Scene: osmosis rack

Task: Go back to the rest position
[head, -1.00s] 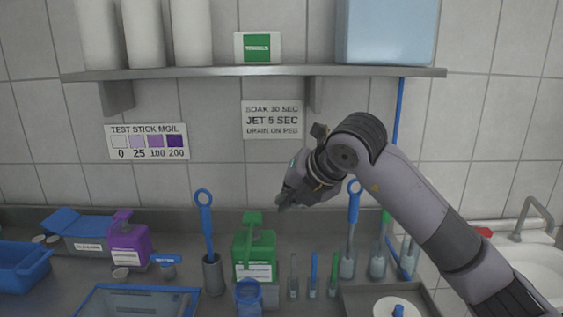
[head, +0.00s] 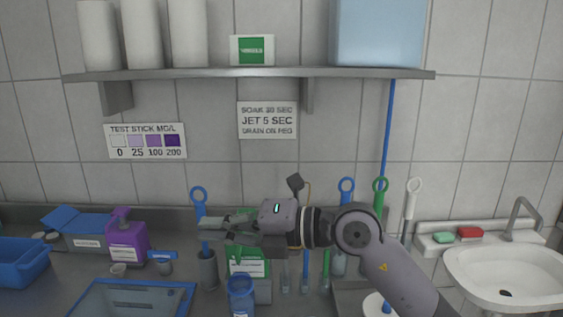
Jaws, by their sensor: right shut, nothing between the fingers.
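My right gripper (head: 222,229) is in the head view, its arm coming in from the lower right and its fingers pointing left. It is shut and holds nothing. It hangs above the counter, in front of the green bottle (head: 246,268) and hides that bottle's upper part. The fingers cross in front of the blue-handled brush (head: 198,195) standing in a grey holder; I cannot tell if they touch it. My left gripper is not in view.
Brushes with blue, green and white handles stand behind my right arm. A clear blue cup (head: 241,297) stands below the gripper. A purple bottle (head: 127,241), blue-rimmed tray (head: 186,301) and blue bin (head: 22,263) are left. A sink (head: 510,272) is right. A shelf (head: 250,73) runs above.

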